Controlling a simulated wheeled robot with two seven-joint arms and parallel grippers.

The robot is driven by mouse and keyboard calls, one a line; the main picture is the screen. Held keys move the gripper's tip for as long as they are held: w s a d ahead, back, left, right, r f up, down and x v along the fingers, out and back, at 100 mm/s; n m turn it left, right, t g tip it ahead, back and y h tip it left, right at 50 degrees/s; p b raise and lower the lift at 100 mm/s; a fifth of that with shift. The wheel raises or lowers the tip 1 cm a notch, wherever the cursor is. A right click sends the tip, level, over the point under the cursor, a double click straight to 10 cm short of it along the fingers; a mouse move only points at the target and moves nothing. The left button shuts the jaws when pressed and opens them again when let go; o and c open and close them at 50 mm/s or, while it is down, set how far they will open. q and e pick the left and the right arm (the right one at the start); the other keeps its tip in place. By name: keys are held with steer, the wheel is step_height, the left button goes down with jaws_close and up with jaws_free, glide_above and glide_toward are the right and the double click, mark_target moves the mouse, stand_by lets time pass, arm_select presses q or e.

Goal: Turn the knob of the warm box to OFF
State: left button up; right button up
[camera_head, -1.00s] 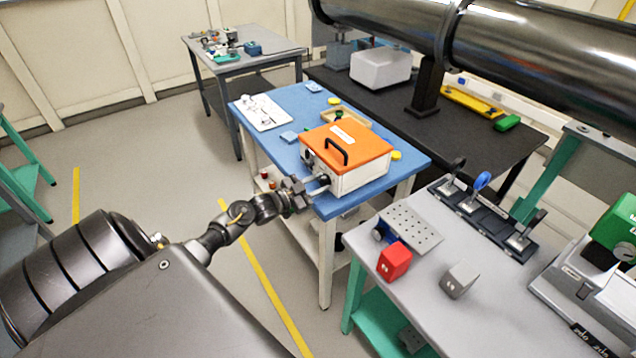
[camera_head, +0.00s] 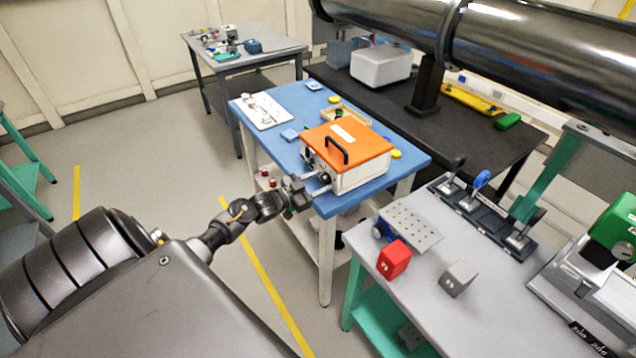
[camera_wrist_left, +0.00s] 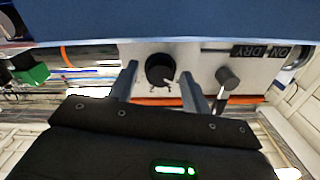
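The warm box (camera_head: 362,178) has an orange lid (camera_head: 365,142) with a black handle, and stands on the blue-topped table. My left gripper (camera_head: 321,182) is at its front face. In the left wrist view, a round black knob (camera_wrist_left: 160,69) with a light pointer mark shows on the pale panel. The open fingers of my left gripper (camera_wrist_left: 160,72) stand on either side of this knob, with a visible gap to each side. A grey lever or knob (camera_wrist_left: 228,77) sits to the right, near upside-down lettering that includes "ON" and "DRY". My right gripper is not in view.
The blue table (camera_head: 290,104) also holds a white sheet, a shallow tray and small pieces. A grey bench (camera_head: 425,285) with red and grey blocks stands at the right. A large dark pipe (camera_head: 540,55) crosses the upper right. Floor is free at left.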

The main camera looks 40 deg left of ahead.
arm_select(q)
steer(key=shift+o, duration=0.2)
steer(key=b+v, duration=0.2)
steer(key=v, duration=0.8)
steer(key=shift+s, duration=0.35)
steer(key=shift+a, duration=0.1)
